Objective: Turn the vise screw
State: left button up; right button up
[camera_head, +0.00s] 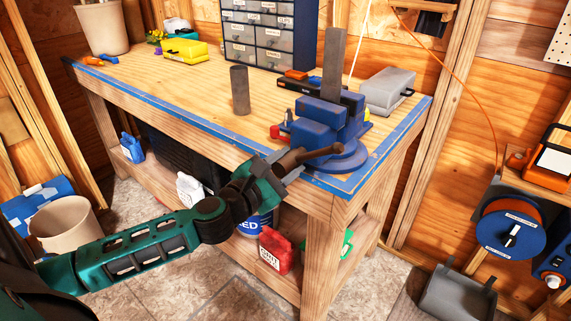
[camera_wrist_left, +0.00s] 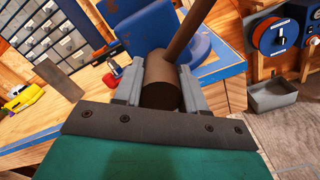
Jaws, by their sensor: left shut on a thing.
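The blue vise (camera_head: 322,122) is mounted at the front right corner of the workbench, with a grey flat bar (camera_head: 333,65) standing upright at it. My left gripper (camera_head: 290,163) is in front of the vise. It is shut on the brown, round end of the vise screw (camera_wrist_left: 162,82), with one grey finger on each side in the left wrist view. The brown handle bar (camera_head: 325,152) of the screw sticks out to the right in the head view. It slants up and right in the left wrist view (camera_wrist_left: 190,28). My right gripper is not in view.
The wooden workbench (camera_head: 175,88) has a blue edge. A grey cylinder (camera_head: 240,90), a red-capped small item (camera_head: 275,132), a drawer cabinet (camera_head: 265,35) and a grey case (camera_head: 388,90) stand near the vise. Containers sit on the shelf below. The bench's left middle is clear.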

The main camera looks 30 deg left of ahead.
pick_arm(q)
jog(key=shift+w+a+r, duration=0.1)
jog(key=shift+r, duration=0.2)
jog(key=o, duration=1)
jog(key=shift+w+f, duration=0.1)
jog(key=shift+f, duration=0.1)
jog(key=shift+o, duration=0.2)
jog(key=s+b, duration=0.1)
jog(key=s, duration=1.2)
jog(key=shift+a, duration=0.45)
